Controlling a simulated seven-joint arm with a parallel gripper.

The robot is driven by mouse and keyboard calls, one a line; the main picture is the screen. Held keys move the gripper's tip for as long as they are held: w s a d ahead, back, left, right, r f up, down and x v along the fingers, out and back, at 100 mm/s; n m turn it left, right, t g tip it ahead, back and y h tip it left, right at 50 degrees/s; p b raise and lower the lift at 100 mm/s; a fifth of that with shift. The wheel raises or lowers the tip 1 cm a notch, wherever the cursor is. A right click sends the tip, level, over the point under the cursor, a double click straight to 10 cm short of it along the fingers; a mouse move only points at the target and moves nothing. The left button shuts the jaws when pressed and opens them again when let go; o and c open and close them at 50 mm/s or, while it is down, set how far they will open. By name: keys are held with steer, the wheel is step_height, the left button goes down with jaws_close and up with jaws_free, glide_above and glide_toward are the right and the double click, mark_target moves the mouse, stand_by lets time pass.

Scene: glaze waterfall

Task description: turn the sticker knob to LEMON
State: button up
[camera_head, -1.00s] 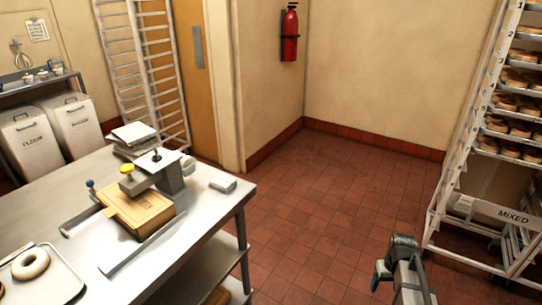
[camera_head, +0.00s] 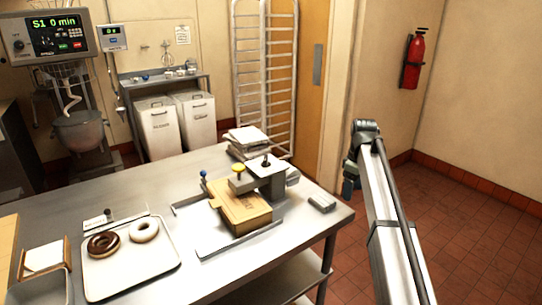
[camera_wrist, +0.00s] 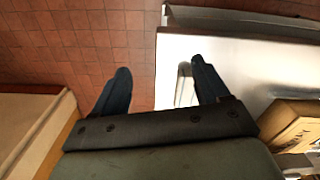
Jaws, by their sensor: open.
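A labelling device with a tan box (camera_head: 242,208) stands on the steel table. It carries a yellow knob (camera_head: 238,169), a blue-topped knob (camera_head: 203,174) and a black knob (camera_head: 266,161). I cannot tell which is the sticker knob, and no LEMON mark is readable. My gripper (camera_wrist: 160,70) is open and empty, above the table's right edge and the floor. The tan box also shows at the lower right of the wrist view (camera_wrist: 292,122), apart from the fingers. In the head view my arm hides part of the gripper.
A small grey block (camera_head: 322,202) lies near the table's right corner. A tray (camera_head: 130,274) with two doughnuts is at front left. Stacked papers (camera_head: 247,138) lie behind the device. Metal rails flank the box. The floor (camera_head: 470,235) right of the table is clear.

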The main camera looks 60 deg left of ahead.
steer(key=s+a+r+n, duration=0.4)
steer(key=s+a+r, duration=0.6)
steer(key=a+r, duration=0.25)
step_height(320, 180, up, 9)
steer(key=n, duration=0.3)
glide_above(266, 157)
step_height(266, 157, down, 13)
steer(key=shift+s+r, duration=0.15)
steer(key=shift+r, duration=0.05)
steer(key=shift+c, duration=0.4)
steer(key=c, duration=1)
